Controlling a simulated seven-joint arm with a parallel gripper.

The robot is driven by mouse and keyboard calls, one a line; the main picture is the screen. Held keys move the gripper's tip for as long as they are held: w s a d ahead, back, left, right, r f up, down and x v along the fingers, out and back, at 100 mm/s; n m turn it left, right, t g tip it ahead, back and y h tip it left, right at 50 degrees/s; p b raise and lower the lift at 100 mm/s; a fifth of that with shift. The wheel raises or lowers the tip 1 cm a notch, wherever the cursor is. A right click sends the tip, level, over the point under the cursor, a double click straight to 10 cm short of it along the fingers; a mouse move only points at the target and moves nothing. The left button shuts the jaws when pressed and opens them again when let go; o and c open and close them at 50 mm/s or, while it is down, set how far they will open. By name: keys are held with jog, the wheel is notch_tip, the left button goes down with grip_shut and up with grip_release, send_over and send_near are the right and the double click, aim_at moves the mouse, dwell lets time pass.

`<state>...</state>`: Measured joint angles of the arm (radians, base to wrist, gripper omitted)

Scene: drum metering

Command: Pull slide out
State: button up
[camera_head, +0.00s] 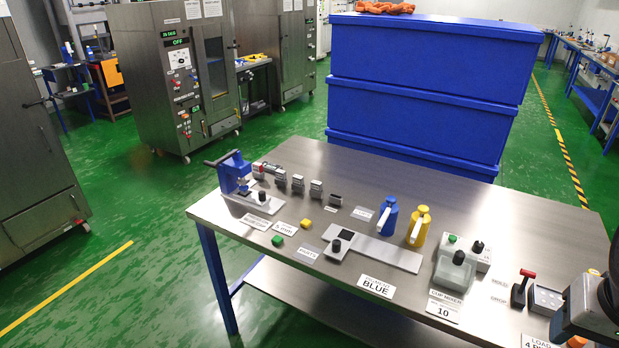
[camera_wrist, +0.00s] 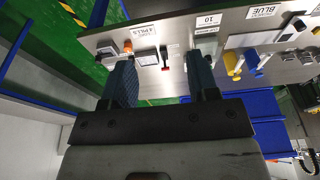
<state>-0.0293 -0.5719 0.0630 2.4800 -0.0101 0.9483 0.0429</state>
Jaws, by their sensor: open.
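Two parts with black knobs look like slides; I cannot tell which one is meant. A long flat grey plate (camera_head: 385,252) lies mid-table, with a dark square and a black knob (camera_head: 337,245) at its left end. The plate also shows at the upper right of the wrist view (camera_wrist: 262,38). The other is a grey base (camera_head: 252,205) with a black knob, under the blue press (camera_head: 234,172) at the table's left end. My gripper is open and empty, its fingers (camera_wrist: 162,72) apart above the table's right end. It is far from both parts.
A red-handled black piece (camera_head: 519,291) and a small grey box (camera_head: 545,300) stand near my gripper. Blue crates (camera_head: 425,90) rise behind the table.

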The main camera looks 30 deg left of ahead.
jog(key=w+a+r+n+g, duration=0.1)
jog(key=w+a+r, duration=0.2)
jog(key=w+a, duration=0.85)
jog(key=w+a+r, duration=0.2)
jog(key=w+a, duration=0.7)
jog(key=w, duration=0.6)
jog(key=w+a+f, duration=0.2)
jog(key=w+a, duration=0.5)
jog(key=a, duration=0.5)
jog(key=n+g, duration=0.2)
send_over(262, 192)
jog(key=f, duration=2.3)
jog(key=shift+d+f, duration=0.3)
jog(key=shift+f, duration=0.05)
jog(key=shift+s+a+f, duration=0.1)
jog(key=shift+a+f, duration=0.15)
jog(key=shift+a, duration=0.1)
jog(key=shift+f, duration=0.1)
